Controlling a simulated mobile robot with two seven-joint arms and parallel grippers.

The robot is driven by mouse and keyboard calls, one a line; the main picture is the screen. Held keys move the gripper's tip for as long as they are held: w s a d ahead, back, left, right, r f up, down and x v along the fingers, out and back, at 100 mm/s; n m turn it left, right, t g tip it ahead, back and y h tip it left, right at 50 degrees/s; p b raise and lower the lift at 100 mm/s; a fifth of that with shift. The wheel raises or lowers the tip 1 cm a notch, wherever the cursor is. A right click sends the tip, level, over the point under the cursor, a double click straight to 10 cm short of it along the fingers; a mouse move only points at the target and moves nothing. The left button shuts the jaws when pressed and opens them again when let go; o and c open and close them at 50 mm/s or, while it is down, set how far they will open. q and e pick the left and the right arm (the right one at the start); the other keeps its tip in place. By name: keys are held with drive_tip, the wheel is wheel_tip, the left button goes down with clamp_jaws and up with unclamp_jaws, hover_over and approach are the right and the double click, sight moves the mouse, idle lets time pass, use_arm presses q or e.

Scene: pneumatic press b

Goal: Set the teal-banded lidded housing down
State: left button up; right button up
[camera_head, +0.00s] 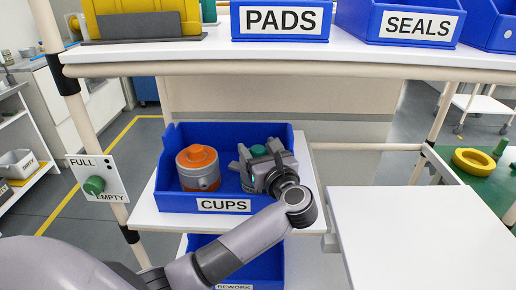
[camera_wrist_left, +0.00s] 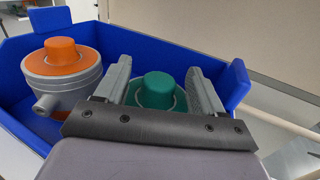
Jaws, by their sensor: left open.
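The teal-banded lidded housing shows as a teal knob (camera_wrist_left: 158,90) in the left wrist view, and its teal top also shows in the head view (camera_head: 258,151). It is in the right part of the blue CUPS bin (camera_head: 170,203). My left gripper (camera_head: 259,158) is inside the bin above it, with its two fingers apart on either side of the teal knob. The gripper hides most of the housing's body, and I cannot tell whether the fingers touch it. My right gripper is not in view.
An orange-topped grey housing (camera_head: 198,170) stands left of the gripper in the same bin. A REWORK bin (camera_head: 234,274) is below. A shelf edge (camera_head: 300,68) with PADS (camera_head: 284,22) and SEALS (camera_head: 417,26) bins is above. A bare white surface (camera_head: 415,235) lies at right.

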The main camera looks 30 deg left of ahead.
use_arm(q)
drive_tip(key=b+v, duration=0.1)
drive_tip(key=v, duration=1)
drive_tip(key=shift+d, duration=0.1)
drive_tip(key=shift+s+d+f, duration=0.1)
